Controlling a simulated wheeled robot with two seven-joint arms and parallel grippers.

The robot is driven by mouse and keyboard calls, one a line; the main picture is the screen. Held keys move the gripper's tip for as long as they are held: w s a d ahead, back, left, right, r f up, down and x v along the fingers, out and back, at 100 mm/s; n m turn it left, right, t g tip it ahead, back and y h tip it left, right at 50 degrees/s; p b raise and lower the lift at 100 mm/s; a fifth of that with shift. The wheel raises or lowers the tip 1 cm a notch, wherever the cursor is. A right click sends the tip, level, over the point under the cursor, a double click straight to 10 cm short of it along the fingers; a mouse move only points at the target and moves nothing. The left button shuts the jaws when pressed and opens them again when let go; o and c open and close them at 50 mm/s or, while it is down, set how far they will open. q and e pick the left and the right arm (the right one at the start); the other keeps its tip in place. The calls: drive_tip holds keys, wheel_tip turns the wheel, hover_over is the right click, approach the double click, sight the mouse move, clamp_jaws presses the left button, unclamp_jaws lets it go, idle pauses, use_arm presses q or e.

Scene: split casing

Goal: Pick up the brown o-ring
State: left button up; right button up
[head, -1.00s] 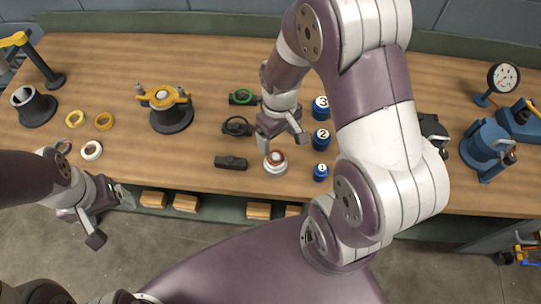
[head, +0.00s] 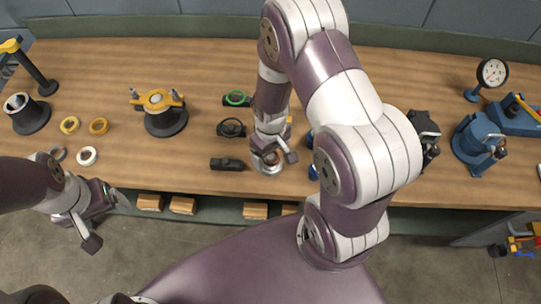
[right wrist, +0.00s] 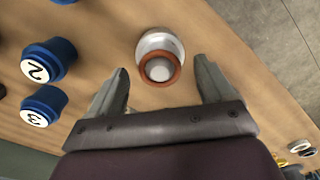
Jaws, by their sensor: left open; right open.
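The brown o-ring (right wrist: 174,74) is a reddish-brown ring around the top of a pale round stand (right wrist: 158,42) in the right wrist view. In the head view the stand (head: 266,168) is at the table's front edge, partly hidden by my right gripper. My right gripper (head: 274,154) is open just above the stand. In the right wrist view its fingers (right wrist: 161,72) are on either side of the o-ring, with nothing between them clearly touched. My left gripper (head: 105,218) is open and empty, in front of the table at the left.
Black holders stand left of the stand, one with a green ring (head: 236,98), one dark (head: 231,128) and one flat (head: 229,164). Blue numbered caps (right wrist: 48,60) stand beside it, mostly hidden in the head view.

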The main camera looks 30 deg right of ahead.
drive_tip(key=shift+f, duration=0.15)
drive_tip(key=c, duration=1.1)
